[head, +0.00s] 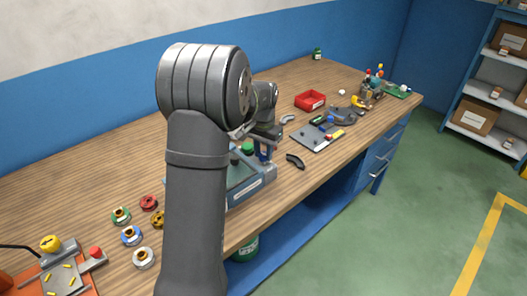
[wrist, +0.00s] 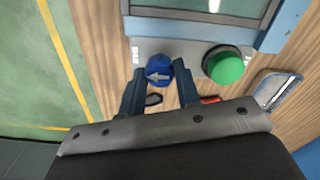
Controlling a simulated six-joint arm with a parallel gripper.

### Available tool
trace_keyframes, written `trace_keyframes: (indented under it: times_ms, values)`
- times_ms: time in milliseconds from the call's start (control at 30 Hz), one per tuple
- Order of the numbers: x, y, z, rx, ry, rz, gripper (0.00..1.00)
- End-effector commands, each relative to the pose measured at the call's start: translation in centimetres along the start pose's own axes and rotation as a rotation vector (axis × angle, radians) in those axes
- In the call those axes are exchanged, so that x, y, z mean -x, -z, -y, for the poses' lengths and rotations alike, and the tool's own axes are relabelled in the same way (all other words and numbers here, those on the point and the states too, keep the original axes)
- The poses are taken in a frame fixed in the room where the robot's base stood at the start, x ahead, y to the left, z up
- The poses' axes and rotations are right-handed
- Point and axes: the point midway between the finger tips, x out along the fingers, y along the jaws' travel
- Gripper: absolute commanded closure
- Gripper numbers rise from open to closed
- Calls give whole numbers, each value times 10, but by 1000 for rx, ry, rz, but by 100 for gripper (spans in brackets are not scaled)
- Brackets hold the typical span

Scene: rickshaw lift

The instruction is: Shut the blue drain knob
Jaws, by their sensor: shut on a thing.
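A larger green knob (wrist: 225,66) is on the same panel to the right, clear of the fingers. In the head view the unit (head: 252,188) stands on the workbench, partly behind my arm, with the green knob (head: 248,148) showing. The blue knob is hard to make out there.
The wooden workbench (head: 80,190) carries several valve wheels (head: 132,236) at left. A black curved part (head: 295,161), a grey tray (head: 312,137) and a red bin (head: 310,100) lie beyond the unit. Green floor lies past the bench edge.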

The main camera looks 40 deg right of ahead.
Motion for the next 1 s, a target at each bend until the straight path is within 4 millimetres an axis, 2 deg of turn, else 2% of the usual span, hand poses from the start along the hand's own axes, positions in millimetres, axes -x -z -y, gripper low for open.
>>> trace_keyframes:
  times_ms: [267,733,767,867,1000]
  values:
    - [1,0,0,-78,0,-1,93]
    - [1,0,0,-91,1,-1,93]
    - [1,0,0,-91,1,-1,68]
    - [1,0,0,-90,1,-1,49]
    - [0,0,0,-90,0,-1,48]
